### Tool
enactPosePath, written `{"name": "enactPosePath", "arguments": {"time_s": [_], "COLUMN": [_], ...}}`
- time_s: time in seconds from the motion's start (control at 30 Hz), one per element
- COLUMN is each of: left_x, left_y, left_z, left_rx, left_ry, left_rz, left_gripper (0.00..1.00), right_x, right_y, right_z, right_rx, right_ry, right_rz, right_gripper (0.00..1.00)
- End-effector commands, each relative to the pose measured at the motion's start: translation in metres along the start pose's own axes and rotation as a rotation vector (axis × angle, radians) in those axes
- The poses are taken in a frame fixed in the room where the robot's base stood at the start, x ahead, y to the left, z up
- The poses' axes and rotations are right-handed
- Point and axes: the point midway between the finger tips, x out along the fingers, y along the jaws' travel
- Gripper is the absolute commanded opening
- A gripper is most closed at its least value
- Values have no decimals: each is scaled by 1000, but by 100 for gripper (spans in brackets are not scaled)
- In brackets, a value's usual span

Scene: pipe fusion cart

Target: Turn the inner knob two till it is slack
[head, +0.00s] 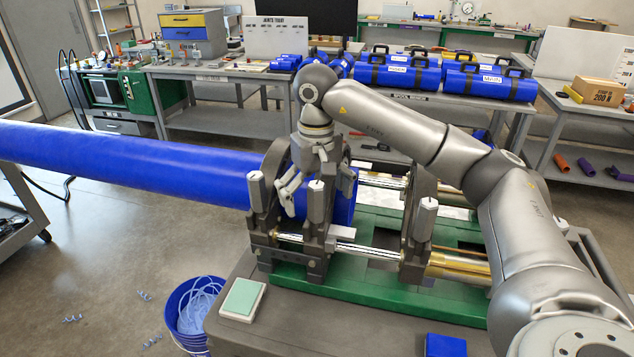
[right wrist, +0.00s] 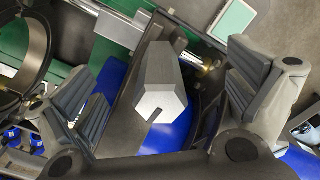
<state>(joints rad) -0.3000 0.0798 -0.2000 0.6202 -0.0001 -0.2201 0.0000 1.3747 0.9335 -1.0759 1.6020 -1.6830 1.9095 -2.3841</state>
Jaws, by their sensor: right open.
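The fusion machine clamp (head: 290,240) holds a long blue pipe (head: 130,165). A grey, many-sided knob (head: 316,202) with a pale top stands upright on the near side of the clamp. My right gripper (head: 312,178) is over this knob, pointing down. In the right wrist view the knob (right wrist: 160,88) shows its slotted end between the open fingers of my right gripper (right wrist: 163,92), with a gap on both sides. Other knobs stand at the clamp's left (head: 257,190) and on the right-hand clamp (head: 426,210). My left gripper is out of view.
A green-topped pad (head: 242,298) lies on the cart's front left corner. A blue bucket (head: 190,315) stands on the floor beside the cart. Steel rods (head: 362,248) run between the clamps. Benches with blue bags (head: 395,75) stand behind.

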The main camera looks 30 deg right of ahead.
Motion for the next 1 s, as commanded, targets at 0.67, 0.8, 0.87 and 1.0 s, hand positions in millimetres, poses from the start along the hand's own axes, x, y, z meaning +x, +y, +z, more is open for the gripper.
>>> {"name": "enactPosePath", "arguments": {"time_s": [0.67, 0.8, 0.87, 1.0], "left_x": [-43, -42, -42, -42], "left_y": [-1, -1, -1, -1], "left_z": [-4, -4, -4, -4], "left_rx": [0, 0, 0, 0], "left_ry": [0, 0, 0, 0], "left_rz": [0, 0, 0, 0], "left_gripper": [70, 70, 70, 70], "right_x": [-59, -59, -59, -59], "right_y": [0, 0, 0, 0], "right_z": [0, 0, 0, 0], "right_rx": [0, 0, 0, 0], "right_ry": [0, 0, 0, 0], "right_rz": [0, 0, 0, -1], "right_gripper": [100, 100, 100, 100]}}
